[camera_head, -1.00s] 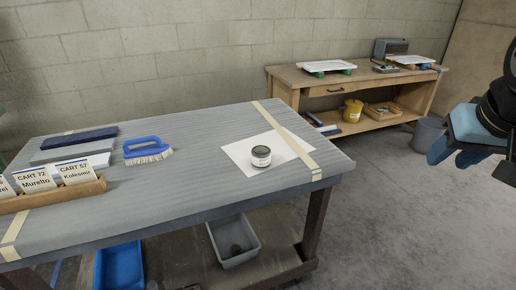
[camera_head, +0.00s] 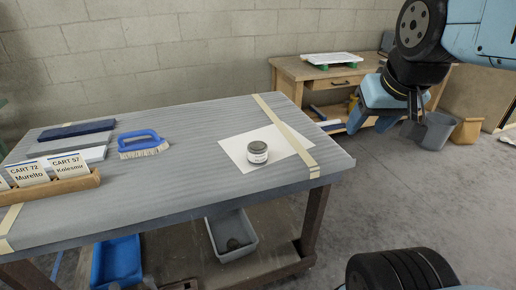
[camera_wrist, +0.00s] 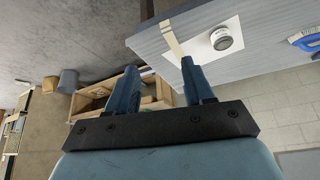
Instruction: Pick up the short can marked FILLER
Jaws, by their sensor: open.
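A short can (camera_head: 257,152) with a dark lid and a pale label stands upright on a white sheet (camera_head: 234,147) near the right end of the padded cart (camera_head: 190,180). The print on its label is too small to read. The can also shows in the wrist view (camera_wrist: 221,39), beyond and to the right of my fingers. My gripper (camera_head: 382,128) is in the air to the right of the cart, apart from the can. In the wrist view its two blue fingers (camera_wrist: 158,82) are spread with nothing between them.
A blue brush (camera_head: 142,146), several flat blocks (camera_head: 76,129) and a wooden card holder (camera_head: 55,190) are on the cart's left side. Tan tape (camera_head: 285,125) crosses the pad beside the can. A wooden workbench (camera_head: 315,73) stands behind. The pad around the sheet is clear.

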